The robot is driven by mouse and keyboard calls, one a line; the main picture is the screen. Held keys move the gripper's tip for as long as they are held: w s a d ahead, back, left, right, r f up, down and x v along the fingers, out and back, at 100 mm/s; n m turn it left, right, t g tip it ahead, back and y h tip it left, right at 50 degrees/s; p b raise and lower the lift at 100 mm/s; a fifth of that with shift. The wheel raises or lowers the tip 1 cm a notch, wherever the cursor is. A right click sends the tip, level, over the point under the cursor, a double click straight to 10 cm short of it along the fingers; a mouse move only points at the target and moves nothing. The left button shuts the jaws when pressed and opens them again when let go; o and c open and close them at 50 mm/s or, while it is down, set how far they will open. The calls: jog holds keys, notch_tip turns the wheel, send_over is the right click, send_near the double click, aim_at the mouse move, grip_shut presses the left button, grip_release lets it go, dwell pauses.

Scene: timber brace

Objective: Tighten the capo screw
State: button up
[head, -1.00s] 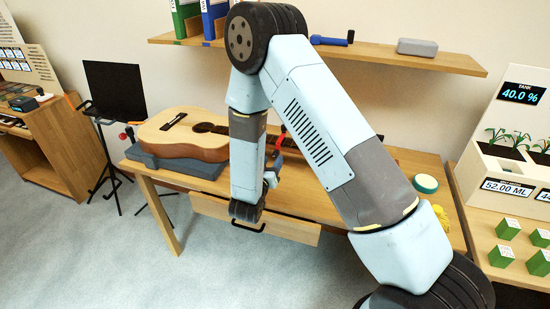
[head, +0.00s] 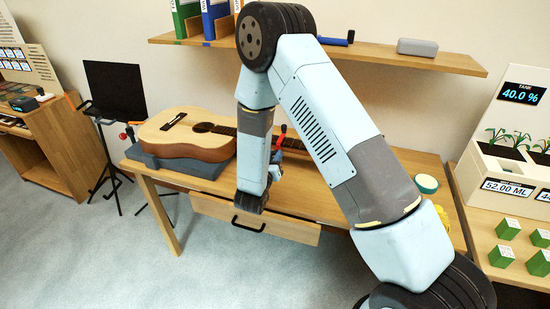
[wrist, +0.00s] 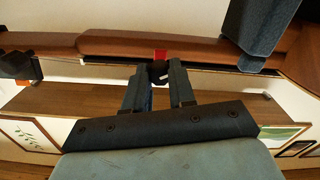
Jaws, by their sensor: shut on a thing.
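The guitar (head: 187,133) lies on its back on the table, with its neck running to the right behind my arm. A red capo (head: 283,130) shows just right of my forearm; a small red part of it (wrist: 160,54) shows on the brown neck (wrist: 115,45) in the wrist view. My gripper (wrist: 157,78) points at the neck from the front, with its fingertips closed on a dark round knob, the capo screw (wrist: 158,70). The fingers hide part of the knob, and its thread cannot be made out.
The table (head: 335,205) has a drawer with a dark handle (head: 249,225) at its front. A grey-blue block (head: 180,167) supports the guitar body. A dark blue-grey block (wrist: 262,28) stands near the neck in the wrist view. A round green-rimmed object (head: 427,184) lies at right.

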grip_shut()
jog(key=shift+m, duration=0.3)
jog(key=m, duration=2.3)
jog(key=shift+d+f, duration=0.1)
jog(key=shift+f, duration=0.05)
jog(key=shift+m, duration=0.3)
